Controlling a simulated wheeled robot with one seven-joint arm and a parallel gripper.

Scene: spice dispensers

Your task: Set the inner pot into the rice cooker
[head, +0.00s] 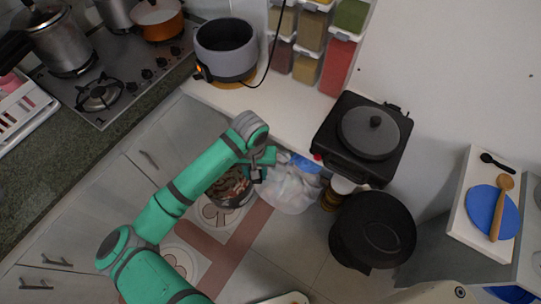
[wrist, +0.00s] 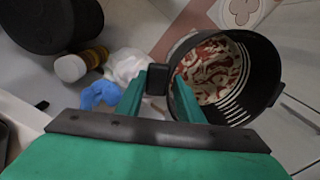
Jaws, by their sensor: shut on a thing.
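The inner pot (head: 233,190) is dark, with ridged inner walls and reddish-white food inside. It hangs from my gripper (head: 258,168), over the patterned floor and partly behind my arm. In the wrist view the pot (wrist: 262,62) is tilted, its mouth toward the camera. My gripper (wrist: 160,92) is shut on the black handle at the pot's near side. The rice cooker (head: 226,66) is a grey round body with an orange light, open at the top. It stands on the white counter, above and left of my gripper in the head view.
A black cord (head: 274,50) runs beside the cooker. Spice dispensers (head: 313,30) stand to its right. A black stove with a lidded pan (head: 368,138) is further right. A black bin (head: 372,230) and plastic bags (head: 288,188) are below the counter. A gas hob (head: 110,85) is left.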

